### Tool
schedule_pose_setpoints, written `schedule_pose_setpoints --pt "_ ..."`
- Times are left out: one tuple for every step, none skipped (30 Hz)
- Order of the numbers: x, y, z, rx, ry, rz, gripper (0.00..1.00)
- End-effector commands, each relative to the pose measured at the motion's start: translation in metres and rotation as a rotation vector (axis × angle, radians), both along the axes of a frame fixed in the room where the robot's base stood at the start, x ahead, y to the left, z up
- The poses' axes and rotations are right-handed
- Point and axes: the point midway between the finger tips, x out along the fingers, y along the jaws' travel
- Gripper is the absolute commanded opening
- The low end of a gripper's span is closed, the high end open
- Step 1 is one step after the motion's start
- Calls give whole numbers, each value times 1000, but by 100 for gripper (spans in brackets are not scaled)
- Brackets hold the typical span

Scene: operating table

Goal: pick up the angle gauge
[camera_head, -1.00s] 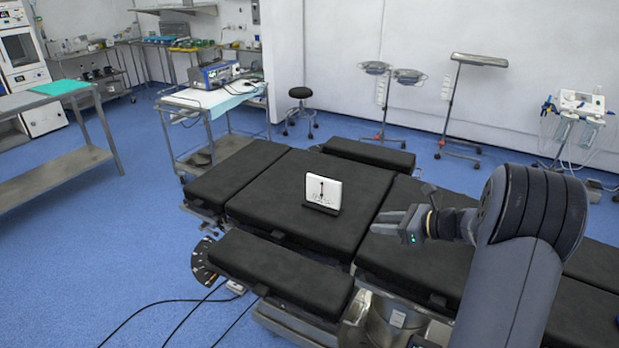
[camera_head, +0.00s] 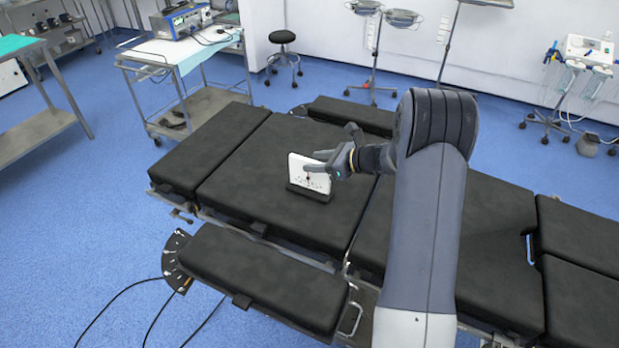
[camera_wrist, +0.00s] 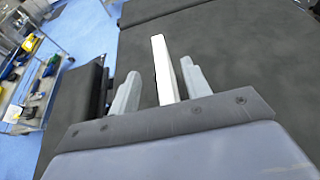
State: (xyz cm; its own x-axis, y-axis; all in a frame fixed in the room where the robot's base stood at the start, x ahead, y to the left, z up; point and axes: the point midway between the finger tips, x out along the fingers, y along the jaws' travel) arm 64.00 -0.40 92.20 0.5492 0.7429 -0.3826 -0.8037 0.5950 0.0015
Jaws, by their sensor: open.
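The angle gauge (camera_head: 301,172) is a thin white upright plate with dark markings on its face, standing in a dark base on the black operating table (camera_head: 245,185). My gripper (camera_head: 326,163) is open at the plate's right side, and its fingers overlap the plate's upper right part in the head view. In the wrist view the gauge (camera_wrist: 163,70) shows edge-on as a white strip between the two grey fingers of my gripper (camera_wrist: 160,75). Gaps show on both sides of the strip, and it lies closer to the right finger.
The table's side pad (camera_head: 262,278) lies in front, and another pad (camera_head: 350,115) lies behind. A cart with equipment (camera_head: 180,55) stands beyond the table's left end. The table surface around the gauge is clear.

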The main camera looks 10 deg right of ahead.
Motion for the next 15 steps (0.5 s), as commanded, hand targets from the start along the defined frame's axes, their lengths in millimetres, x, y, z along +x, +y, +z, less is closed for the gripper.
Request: schedule_pose_setpoints --pt "3 5 -2 0 1 2 45" --pt "5 7 -3 0 1 2 45" --pt "6 8 -4 -1 1 1 45" --pt "6 9 -4 -1 1 0 45" --pt "6 9 -4 -1 1 0 45" --pt "6 8 -5 -1 0 -1 45" --pt "6 8 -4 0 0 -1 45" --pt "6 8 -4 0 0 -1 45" --pt "6 8 -4 0 0 -1 45" --pt "6 8 -4 0 0 -1 42" --pt "6 8 -4 0 0 -1 40" --pt "6 8 -4 0 0 0 36" --pt "6 8 -4 0 0 0 34" --pt "6 8 -4 0 0 0 32" --pt "6 8 -4 0 0 0 28"
